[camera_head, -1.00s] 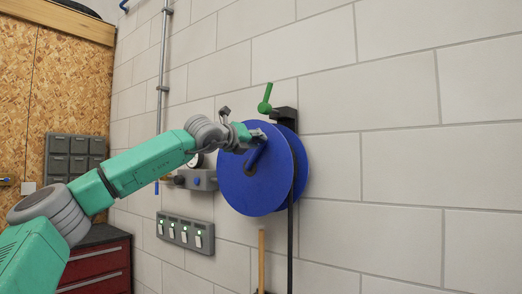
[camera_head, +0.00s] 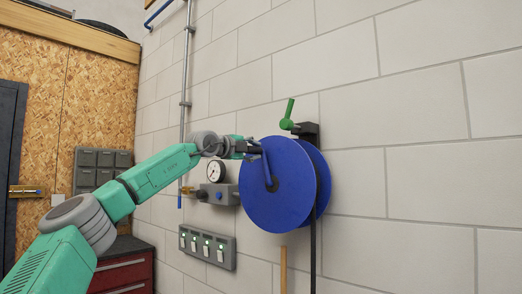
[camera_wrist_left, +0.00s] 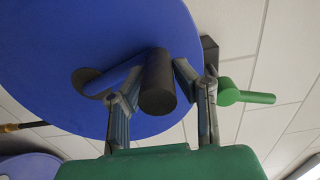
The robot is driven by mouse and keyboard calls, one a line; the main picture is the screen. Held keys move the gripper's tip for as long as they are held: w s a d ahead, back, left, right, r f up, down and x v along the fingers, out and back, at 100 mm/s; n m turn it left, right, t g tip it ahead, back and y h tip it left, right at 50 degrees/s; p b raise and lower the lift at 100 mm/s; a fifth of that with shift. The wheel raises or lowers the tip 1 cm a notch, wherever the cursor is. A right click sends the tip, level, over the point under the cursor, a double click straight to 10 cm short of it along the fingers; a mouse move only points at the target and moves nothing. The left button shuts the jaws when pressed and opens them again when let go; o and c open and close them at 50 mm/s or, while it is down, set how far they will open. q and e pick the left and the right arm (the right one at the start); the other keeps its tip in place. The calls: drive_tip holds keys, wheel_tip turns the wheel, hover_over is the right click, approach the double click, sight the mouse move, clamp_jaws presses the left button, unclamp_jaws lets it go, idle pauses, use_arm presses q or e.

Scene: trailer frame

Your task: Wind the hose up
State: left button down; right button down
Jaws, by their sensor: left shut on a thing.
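A blue hose reel (camera_head: 285,205) is mounted on the block wall, right of centre in the head view. It fills the upper left of the wrist view (camera_wrist_left: 60,40). Its blue crank arm (camera_head: 266,168) points up and slightly left from the hub. My left gripper (camera_head: 250,148) is at the crank's outer end, shut on the black crank handle (camera_wrist_left: 158,82), which sits between the two fingers in the wrist view. A black hose-like strip (camera_head: 313,255) hangs straight below the reel; its lower end is out of view. My right gripper is not in view.
A green lever (camera_head: 288,113) sits on a black bracket above the reel. A gauge (camera_head: 215,172) and grey valve block (camera_head: 220,194) are close left of the reel, with a switch panel (camera_head: 208,247) below. A wooden pole (camera_head: 283,270) stands under the reel. Wall to the right is clear.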

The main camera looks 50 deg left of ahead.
use_arm(q)
drive_tip(key=a+f+n+b, duration=0.1)
drive_tip(key=a+f+n, duration=0.3)
drive_tip(key=a+n, duration=0.3)
drive_tip(key=shift+s+f+n+b, duration=0.35)
drive_tip(key=shift+s+n, duration=0.05)
drive_tip(key=shift+n, duration=0.6)
drive_tip(key=shift+a+f, duration=0.1)
drive_tip(key=c, duration=1.3)
unclamp_jaws()
drive_tip(key=shift+w+a+f, duration=0.25)
drive_tip(key=shift+a+f, duration=0.05)
drive_tip(key=shift+a, duration=0.25)
approach(249, 167)
drive_tip(key=s+d, duration=0.1)
drive_tip(key=s, duration=0.6)
drive_tip(key=shift+a+f, duration=0.2)
drive_tip(key=shift+a, duration=0.2)
